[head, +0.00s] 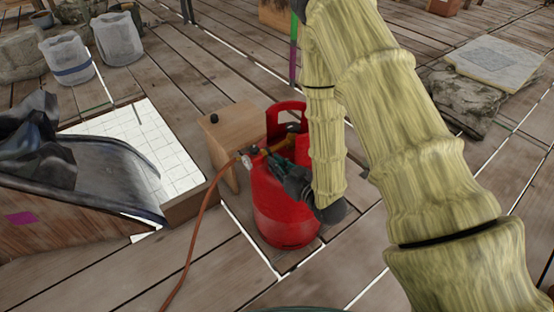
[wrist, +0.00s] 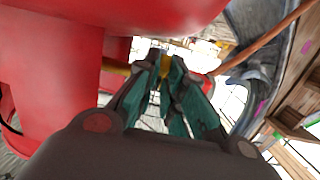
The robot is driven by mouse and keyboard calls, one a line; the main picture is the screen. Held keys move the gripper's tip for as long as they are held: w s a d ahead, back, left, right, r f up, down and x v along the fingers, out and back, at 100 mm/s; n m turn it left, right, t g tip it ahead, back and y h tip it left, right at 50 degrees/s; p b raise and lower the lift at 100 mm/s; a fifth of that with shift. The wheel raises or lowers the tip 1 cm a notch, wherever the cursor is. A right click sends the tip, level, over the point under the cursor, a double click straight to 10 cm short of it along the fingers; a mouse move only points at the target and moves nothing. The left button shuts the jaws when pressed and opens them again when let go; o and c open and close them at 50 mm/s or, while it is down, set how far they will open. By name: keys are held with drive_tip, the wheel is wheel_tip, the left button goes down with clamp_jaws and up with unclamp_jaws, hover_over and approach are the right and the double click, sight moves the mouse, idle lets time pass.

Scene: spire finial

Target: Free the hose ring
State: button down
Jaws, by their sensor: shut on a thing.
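A red gas bottle (head: 288,205) stands upright on the plank deck in the head view. It fills the upper left of the wrist view (wrist: 50,80). An orange-brown hose (head: 197,235) runs up from the deck to a pale fitting (head: 247,161) beside the bottle's top. My gripper (head: 268,155) reaches in from the right under the bottle's red collar. In the wrist view its teal fingers (wrist: 166,80) are closed on a small brass-yellow part, the hose ring (wrist: 165,66), at the valve. The fingers hide most of the ring. The hose (wrist: 262,38) leads away to the right.
A wooden box (head: 228,140) with a black knob stands close behind the bottle. A wood-sided container with dark sheeting (head: 90,175) and white tiles (head: 125,140) lie at the left. Two pale buckets (head: 118,38) stand farther back. Slabs (head: 495,62) lie at the right.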

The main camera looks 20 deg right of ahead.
drive_tip(key=shift+s+d+r+g+h+p, duration=0.1)
drive_tip(key=shift+r+g+h+p, duration=0.5)
drive_tip(key=shift+p, duration=1.9)
drive_tip(key=shift+r+g+h+p, duration=0.1)
drive_tip(key=shift+r+g+p, duration=0.65)
drive_tip(key=shift+g+p, duration=1.2)
drive_tip(key=r+g+p, duration=0.1)
drive_tip(key=p, duration=0.3)
drive_tip(key=g+h+p, duration=0.1)
drive_tip(key=p, duration=0.4)
drive_tip(key=shift+w+r+g, duration=0.25)
drive_tip(key=shift+r+g, duration=0.1)
drive_tip(key=g+p, duration=0.1)
drive_tip(key=p, duration=0.1)
drive_tip(key=r+g+h+p, duration=0.1)
drive_tip(key=p, duration=0.1)
drive_tip(key=shift+w+a, duration=0.2)
drive_tip(key=shift+w, duration=0.1)
drive_tip(key=g+p, duration=0.1)
drive_tip(key=g+h+p, duration=0.1)
drive_tip(key=p, duration=0.1)
drive_tip(key=shift+w+a+r, duration=0.1)
drive_tip(key=shift+w, duration=0.25)
drive_tip(key=shift+w+g+p, duration=0.1)
drive_tip(key=shift+g+p, duration=0.25)
drive_tip(key=shift+g, duration=0.05)
drive_tip(key=c, duration=1.8)
unclamp_jaws()
drive_tip(key=v, duration=1.2)
